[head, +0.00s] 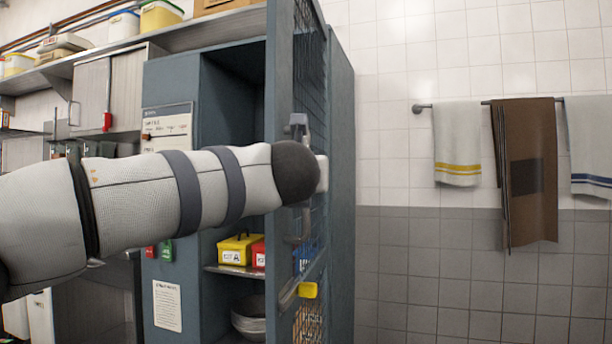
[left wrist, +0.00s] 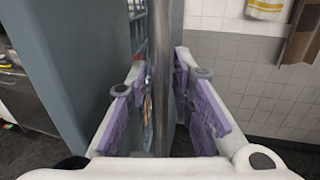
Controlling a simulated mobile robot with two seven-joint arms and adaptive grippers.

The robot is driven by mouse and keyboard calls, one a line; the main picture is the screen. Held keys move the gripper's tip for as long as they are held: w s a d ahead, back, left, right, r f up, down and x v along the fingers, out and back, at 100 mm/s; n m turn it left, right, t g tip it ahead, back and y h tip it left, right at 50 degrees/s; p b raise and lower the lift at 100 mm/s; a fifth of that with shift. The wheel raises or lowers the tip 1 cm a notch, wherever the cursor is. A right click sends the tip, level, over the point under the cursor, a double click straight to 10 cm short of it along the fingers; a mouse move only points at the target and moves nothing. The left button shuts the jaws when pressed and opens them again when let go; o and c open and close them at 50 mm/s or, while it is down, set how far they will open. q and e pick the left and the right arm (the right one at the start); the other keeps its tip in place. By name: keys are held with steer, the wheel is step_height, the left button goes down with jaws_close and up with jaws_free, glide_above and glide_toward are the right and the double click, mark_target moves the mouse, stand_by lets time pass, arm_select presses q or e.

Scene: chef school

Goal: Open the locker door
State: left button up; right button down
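The blue-grey locker (head: 340,190) stands mid-picture in the head view. Its mesh door (head: 308,60) is swung outward, seen nearly edge-on, and the inside shows to its left. A grey handle (head: 298,127) is on the door; my wrist covers its middle. My left arm crosses from the left, and its gripper is mostly hidden behind the wrist there. In the left wrist view, my left gripper (left wrist: 160,85) has its purple-padded fingers apart on either side of the upright handle bar (left wrist: 163,60), with gaps visible. My right gripper is not in view.
Yellow and red boxes (head: 240,249) and stacked bowls (head: 249,318) sit inside the locker. Towels (head: 525,170) hang on the tiled wall at right. Cabinets (head: 105,85) stand at left.

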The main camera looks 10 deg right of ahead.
arm_select(q)
steer(key=shift+s, duration=0.1)
steer(key=v, duration=1.1)
steer(key=shift+s, duration=0.35)
steer(key=shift+a, duration=0.1)
